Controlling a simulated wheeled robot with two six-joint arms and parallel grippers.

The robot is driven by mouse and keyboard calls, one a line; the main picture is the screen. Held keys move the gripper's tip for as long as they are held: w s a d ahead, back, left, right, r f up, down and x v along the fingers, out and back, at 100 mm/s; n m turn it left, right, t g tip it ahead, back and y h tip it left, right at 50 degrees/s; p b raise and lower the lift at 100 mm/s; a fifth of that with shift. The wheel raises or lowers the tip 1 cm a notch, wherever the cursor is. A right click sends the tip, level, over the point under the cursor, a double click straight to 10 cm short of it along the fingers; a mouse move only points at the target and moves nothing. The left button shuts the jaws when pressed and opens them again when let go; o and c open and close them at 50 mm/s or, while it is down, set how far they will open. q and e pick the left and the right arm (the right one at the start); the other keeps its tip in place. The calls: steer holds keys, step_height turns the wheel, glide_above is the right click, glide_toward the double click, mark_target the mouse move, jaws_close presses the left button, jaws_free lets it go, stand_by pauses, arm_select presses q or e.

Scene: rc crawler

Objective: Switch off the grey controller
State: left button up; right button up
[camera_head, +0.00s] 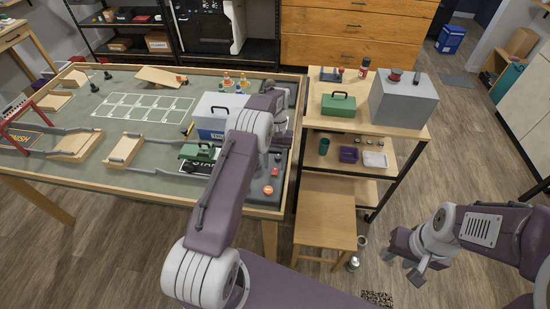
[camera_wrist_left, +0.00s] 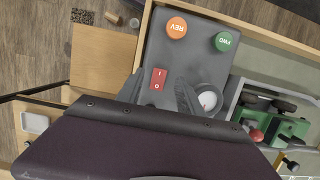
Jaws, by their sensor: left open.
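The grey controller (camera_wrist_left: 185,50) lies near the green table's corner. In the left wrist view it carries an orange REV button (camera_wrist_left: 176,27), a green FWD button (camera_wrist_left: 223,41), a red rocker switch (camera_wrist_left: 158,79) marked I and O, and a white-topped knob (camera_wrist_left: 207,101). Which side of the rocker is pressed cannot be told. My left gripper (camera_wrist_left: 160,95) is over the controller, its dark fingers apart on either side of the rocker, holding nothing. In the head view my left arm partly covers the controller (camera_head: 262,196). My right gripper (camera_head: 402,266) is open and empty, away over the floor.
A green crawler (camera_wrist_left: 270,122) is beside the controller. A white-blue box (camera_head: 210,115) stands behind it on the table (camera_head: 100,178). Wooden ramps lie to the left. A cart with a green toolbox (camera_head: 338,106) and a grey box (camera_head: 403,98) stands right, with a wooden stool (camera_head: 326,205) in front.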

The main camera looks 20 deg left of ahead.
mark_target(275, 168)
arm_select(q)
steer(key=v, duration=0.6)
steer(key=shift+r, duration=0.2)
